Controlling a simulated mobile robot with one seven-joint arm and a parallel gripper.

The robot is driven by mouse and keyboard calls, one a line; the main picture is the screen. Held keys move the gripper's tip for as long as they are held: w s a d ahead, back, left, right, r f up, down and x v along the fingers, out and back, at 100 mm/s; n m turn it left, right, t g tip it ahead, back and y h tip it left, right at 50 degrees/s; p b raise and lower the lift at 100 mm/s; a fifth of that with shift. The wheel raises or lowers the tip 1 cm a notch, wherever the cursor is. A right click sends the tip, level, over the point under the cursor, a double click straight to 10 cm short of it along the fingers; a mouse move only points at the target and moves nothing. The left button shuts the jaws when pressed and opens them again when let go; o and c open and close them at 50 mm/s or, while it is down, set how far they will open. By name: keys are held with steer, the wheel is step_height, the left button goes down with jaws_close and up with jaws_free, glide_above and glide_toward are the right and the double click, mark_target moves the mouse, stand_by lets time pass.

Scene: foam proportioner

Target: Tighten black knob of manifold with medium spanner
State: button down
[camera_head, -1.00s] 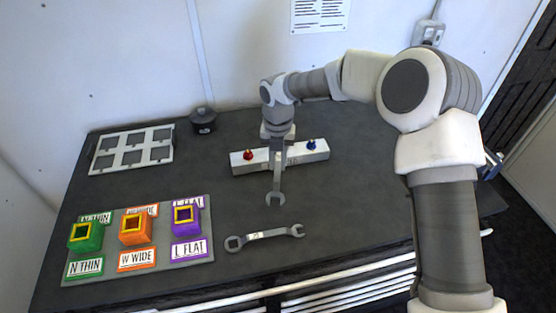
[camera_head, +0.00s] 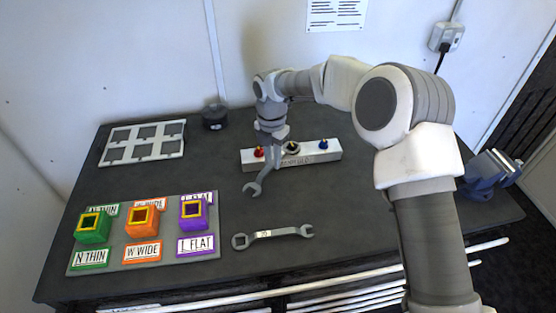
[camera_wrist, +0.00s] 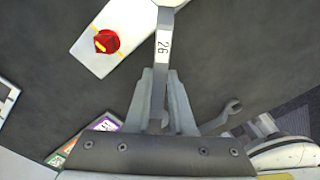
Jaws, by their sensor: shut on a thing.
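The manifold (camera_head: 322,153) is a pale bar on the bench with a red knob (camera_head: 259,152) at left, a dark middle knob (camera_head: 291,149) and a blue knob (camera_head: 323,145) at right. My gripper (camera_head: 272,137) is above its front left part, shut on a grey spanner (camera_head: 266,170). The spanner's open jaw hangs toward the bench front and left. In the wrist view my gripper (camera_wrist: 160,88) holds the spanner at its shaft, marked 26 (camera_wrist: 163,47). Its far end reaches the top edge, by the manifold (camera_wrist: 92,58). Whether that end sits around the dark knob I cannot tell.
Another spanner (camera_head: 272,235) lies on the bench in front. A board (camera_head: 150,257) with green, orange and purple blocks is at left. A grey frame (camera_head: 143,143) and a black pot (camera_head: 214,116) are behind. A vice (camera_head: 490,173) is at the right edge.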

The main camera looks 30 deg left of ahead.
steer(key=shift+w+a+r+m, duration=0.1)
steer(key=shift+w+a+m, duration=0.05)
steer(key=shift+a+m, duration=0.65)
steer(key=shift+d, duration=0.2)
steer(key=shift+d+n, duration=0.6)
steer(key=shift+n, duration=0.2)
steer(key=shift+d+r+p, duration=0.1)
steer(key=shift+r+p, duration=0.15)
steer(key=shift+p, duration=0.2)
steer(key=shift+r+p, duration=1.8)
steer(key=shift+r, duration=0.9)
